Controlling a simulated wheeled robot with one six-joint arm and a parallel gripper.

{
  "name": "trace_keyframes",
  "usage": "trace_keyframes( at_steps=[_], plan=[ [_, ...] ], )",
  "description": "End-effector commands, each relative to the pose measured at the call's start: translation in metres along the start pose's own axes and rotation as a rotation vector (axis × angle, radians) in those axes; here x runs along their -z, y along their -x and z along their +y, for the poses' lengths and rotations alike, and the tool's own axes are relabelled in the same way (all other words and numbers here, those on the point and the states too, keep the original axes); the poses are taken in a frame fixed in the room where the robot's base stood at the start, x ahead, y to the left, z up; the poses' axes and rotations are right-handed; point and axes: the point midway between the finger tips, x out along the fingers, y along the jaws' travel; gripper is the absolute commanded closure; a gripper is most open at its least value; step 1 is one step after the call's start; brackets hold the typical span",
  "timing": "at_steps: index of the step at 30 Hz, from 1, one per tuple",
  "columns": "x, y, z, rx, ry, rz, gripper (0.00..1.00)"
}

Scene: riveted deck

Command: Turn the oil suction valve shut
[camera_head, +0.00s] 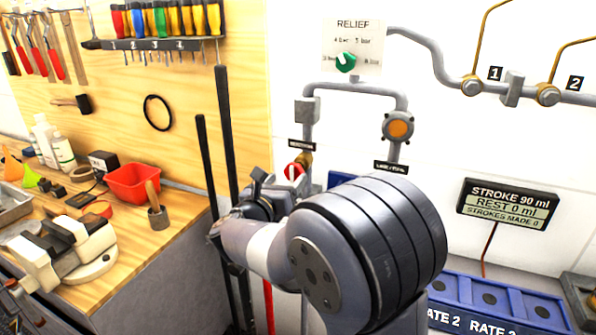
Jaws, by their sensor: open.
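A red round valve knob (294,171) with a white bar sits on the left grey pipe, below a small black label too small to read. I cannot tell for certain that it is the oil suction valve; its lower part is close behind my arm. My gripper (262,184) is open, just left of the red knob in the picture. Its fingertips are partly hidden by my own wrist, and I cannot tell whether it touches the knob. The right pipe ends above a second black label (391,167); what is below it is hidden by my arm.
A green relief knob (346,62) is on a wall panel above. A round orange-faced fitting (398,127) is on the right pipe. Two black upright bars (207,165) stand left of my gripper. The workbench (180,219) at left holds a vise and red bin.

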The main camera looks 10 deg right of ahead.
Motion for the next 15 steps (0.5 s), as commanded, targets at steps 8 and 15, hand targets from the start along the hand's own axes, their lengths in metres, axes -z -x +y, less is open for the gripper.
trace_keyframes(
  at_steps=[8,15],
  plan=[
    [0.0,-0.04,0.0,0.0,0.0,0.0,0.35],
    [0.0,-0.046,0.0,-0.001,0.0,0.0,0.35]
  ],
)
